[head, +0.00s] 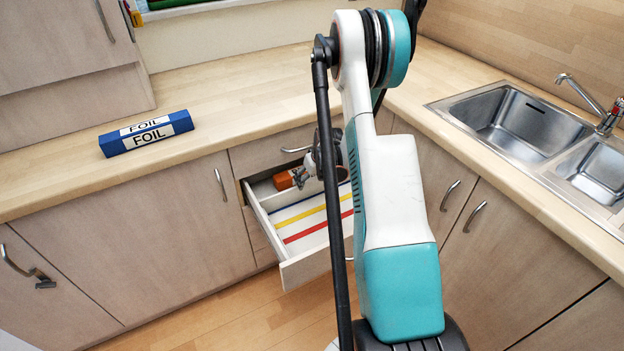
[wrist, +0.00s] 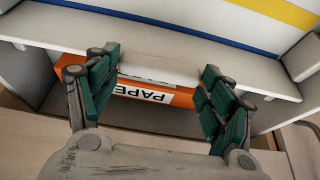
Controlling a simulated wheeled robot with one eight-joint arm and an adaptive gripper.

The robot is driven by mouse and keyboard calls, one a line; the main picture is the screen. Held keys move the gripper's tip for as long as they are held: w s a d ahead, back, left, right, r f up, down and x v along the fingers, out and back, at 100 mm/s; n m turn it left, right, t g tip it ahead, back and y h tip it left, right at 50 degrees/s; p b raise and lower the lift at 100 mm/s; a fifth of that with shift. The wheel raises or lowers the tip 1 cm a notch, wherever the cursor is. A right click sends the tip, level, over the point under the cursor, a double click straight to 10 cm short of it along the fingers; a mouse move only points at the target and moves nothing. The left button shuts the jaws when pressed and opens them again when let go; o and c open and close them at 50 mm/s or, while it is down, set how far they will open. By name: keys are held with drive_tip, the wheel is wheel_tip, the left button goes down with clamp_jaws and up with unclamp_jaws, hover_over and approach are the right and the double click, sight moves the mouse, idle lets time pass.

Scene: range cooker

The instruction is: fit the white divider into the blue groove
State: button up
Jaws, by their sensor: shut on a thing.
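My gripper (head: 312,172) is over the back of the open drawer in the head view, partly behind my arm. In the wrist view its two green-padded fingers (wrist: 160,88) are shut on the white divider (wrist: 160,71), by a pale part between them. The divider lies across the drawer and also shows in the head view (head: 284,197). The blue groove (wrist: 165,26) runs across the top of the wrist view, roughly parallel to the divider and apart from the fingers. It also shows in the head view (head: 297,205). The divider's lower edge is not clearly visible.
An orange box (wrist: 190,98) marked PAPER lies behind the divider; it also shows in the head view (head: 284,181). Yellow (head: 312,213) and red (head: 318,229) strips lie nearer the drawer front (head: 305,268). A blue FOIL box (head: 147,133) is on the counter. A sink (head: 530,125) is at right.

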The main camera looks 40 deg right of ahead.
drive_tip(key=shift+f, duration=0.1)
drive_tip(key=o, duration=1.4)
drive_tip(key=shift+o, duration=0.2)
drive_tip(key=p+v, duration=0.4)
drive_tip(key=v, duration=0.8)
